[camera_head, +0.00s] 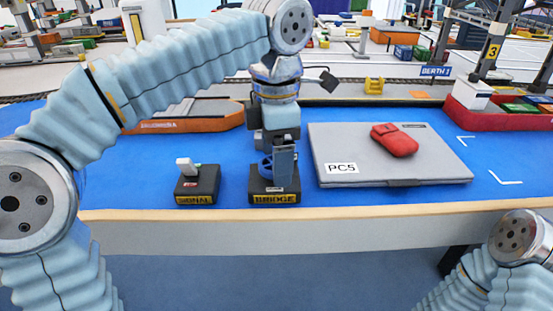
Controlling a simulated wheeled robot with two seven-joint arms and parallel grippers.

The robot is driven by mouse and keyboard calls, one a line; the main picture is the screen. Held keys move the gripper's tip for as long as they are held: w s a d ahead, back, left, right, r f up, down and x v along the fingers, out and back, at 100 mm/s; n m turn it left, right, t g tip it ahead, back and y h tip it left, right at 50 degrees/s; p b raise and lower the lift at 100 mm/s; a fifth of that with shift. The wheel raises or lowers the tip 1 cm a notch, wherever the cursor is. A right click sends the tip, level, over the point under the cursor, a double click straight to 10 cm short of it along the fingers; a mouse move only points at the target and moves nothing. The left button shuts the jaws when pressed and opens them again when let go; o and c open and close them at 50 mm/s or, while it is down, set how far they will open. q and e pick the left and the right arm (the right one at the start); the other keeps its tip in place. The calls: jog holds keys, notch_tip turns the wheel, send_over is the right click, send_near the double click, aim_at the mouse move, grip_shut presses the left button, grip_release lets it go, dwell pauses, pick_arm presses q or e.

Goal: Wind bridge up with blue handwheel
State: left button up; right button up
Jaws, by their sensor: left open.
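The blue handwheel (265,167) stands on a dark box (262,197) labelled BRIDGE near the table's front edge. My left arm reaches in from the left and bends down over it. My left gripper (283,170) points down at the handwheel and hides its right part. It is open, with a finger in front of the wheel; I cannot tell whether it touches the rim. My right gripper is out of view; only part of my right arm shows at the lower right. I cannot make out which structure is the bridge.
A SIGNAL box (197,184) with a white lever stands left of the BRIDGE box. A grey laptop (335,145) marked PC5 lies to the right, with a red pouch (395,141) on it. An orange-hulled ship (190,124) and a red-hulled ship (490,118) lie behind.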

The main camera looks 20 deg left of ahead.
pick_arm(q)
jog(key=c, duration=1.1)
jog(key=shift+o, duration=0.2)
